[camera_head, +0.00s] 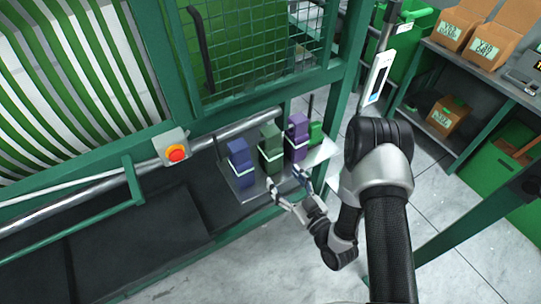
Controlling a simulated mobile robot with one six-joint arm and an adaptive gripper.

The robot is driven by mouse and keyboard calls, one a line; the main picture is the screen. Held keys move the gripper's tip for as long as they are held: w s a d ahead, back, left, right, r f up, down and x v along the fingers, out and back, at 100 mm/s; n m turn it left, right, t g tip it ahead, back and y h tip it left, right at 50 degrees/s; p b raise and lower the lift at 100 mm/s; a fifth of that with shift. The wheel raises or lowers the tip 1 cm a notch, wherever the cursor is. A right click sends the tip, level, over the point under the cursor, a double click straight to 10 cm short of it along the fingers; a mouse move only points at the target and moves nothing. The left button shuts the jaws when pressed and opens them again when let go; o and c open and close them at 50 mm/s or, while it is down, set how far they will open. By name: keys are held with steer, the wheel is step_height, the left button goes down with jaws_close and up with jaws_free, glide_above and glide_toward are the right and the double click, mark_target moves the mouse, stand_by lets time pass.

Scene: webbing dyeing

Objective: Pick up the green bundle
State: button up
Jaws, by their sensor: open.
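A dark green bundle (271,143) with a pale band stands upright on a metal shelf (246,194) at the machine's side. A blue bundle (239,158) stands to its left and a purple bundle (297,131) to its right, each with a pale band. My gripper (284,177) is open and empty at the shelf's front edge, just in front of the green bundle. Its fingers point toward the bundle and appear apart from it; the exact gap is hard to judge.
A brighter green item (316,133) is partly hidden behind the purple bundle. A red button box (173,150) and rail are left. Green mesh (255,45) rises behind the shelf. Cardboard boxes (460,24) sit on shelving at right. Grey floor (455,212) is open.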

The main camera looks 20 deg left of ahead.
mark_target(270, 158)
steer(key=b+x, duration=0.1)
steer(key=x, duration=0.8)
steer(key=shift+w+b, duration=0.35)
steer(key=shift+b, duration=0.05)
steer(key=c, duration=1.2)
steer(key=shift+c, duration=0.2)
steer(key=shift+r, duration=0.15)
